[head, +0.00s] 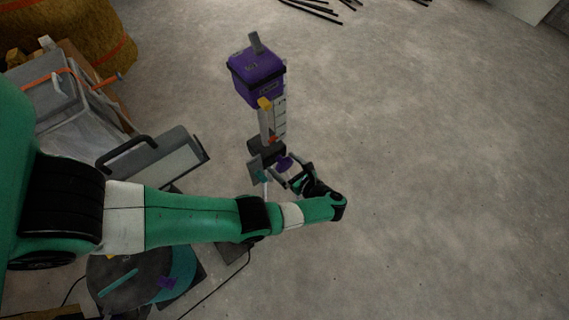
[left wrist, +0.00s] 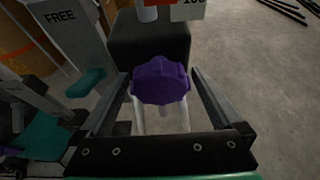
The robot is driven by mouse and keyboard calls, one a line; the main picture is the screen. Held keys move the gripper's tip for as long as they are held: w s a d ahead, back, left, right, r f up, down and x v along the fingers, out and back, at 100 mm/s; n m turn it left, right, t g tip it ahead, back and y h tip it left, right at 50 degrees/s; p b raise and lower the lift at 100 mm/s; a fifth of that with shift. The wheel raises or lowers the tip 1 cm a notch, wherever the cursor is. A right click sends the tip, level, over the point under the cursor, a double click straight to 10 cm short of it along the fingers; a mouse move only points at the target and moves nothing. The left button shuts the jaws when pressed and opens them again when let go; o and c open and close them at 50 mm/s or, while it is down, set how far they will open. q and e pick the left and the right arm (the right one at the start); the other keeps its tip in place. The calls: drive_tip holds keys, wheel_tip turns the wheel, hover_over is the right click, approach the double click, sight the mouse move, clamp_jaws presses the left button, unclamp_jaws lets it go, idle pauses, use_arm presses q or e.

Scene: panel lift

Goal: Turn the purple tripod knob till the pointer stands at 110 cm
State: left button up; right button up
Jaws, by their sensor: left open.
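The purple tripod knob (left wrist: 162,80) is lobed and sits between the two open fingers of my left gripper (left wrist: 165,92) in the left wrist view, with a gap on either side. In the head view the knob (head: 285,162) shows small beside my left gripper (head: 283,174). It is on a black block (left wrist: 150,42) of the tripod. Above it stands the scale (head: 279,118) with a red pointer (head: 272,138); the pointer's reading is too small to tell. A purple box (head: 258,78) tops the tripod. My right gripper is not in view.
A grey panel (left wrist: 66,35) marked FREE stands left of the knob. A grey case with a handle (head: 150,158) and a straw-coloured bale (head: 75,35) are at the left. Dark rods (head: 318,10) lie at the back. The concrete floor at the right is clear.

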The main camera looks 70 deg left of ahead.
use_arm(q)
drive_tip(key=c, duration=1.3)
drive_tip(key=m+g+b, duration=0.1)
drive_tip(key=b, duration=0.1)
drive_tip(key=m+b, duration=0.1)
drive_tip(key=b, duration=0.1)
drive_tip(key=shift+f+m+g+b, duration=0.25)
drive_tip(key=shift+m+g+b, duration=0.05)
drive_tip(key=shift+g+b, duration=0.1)
drive_tip(key=shift+m+g+b, duration=0.3)
drive_tip(key=shift+m+b, duration=0.1)
drive_tip(key=shift+b, duration=0.25)
drive_tip(key=shift+r+m+g+b, duration=0.25)
drive_tip(key=shift+m+g+b, duration=0.15)
drive_tip(key=shift+m+b, duration=0.25)
drive_tip(key=shift+h, duration=0.3)
drive_tip(key=o, duration=1.3)
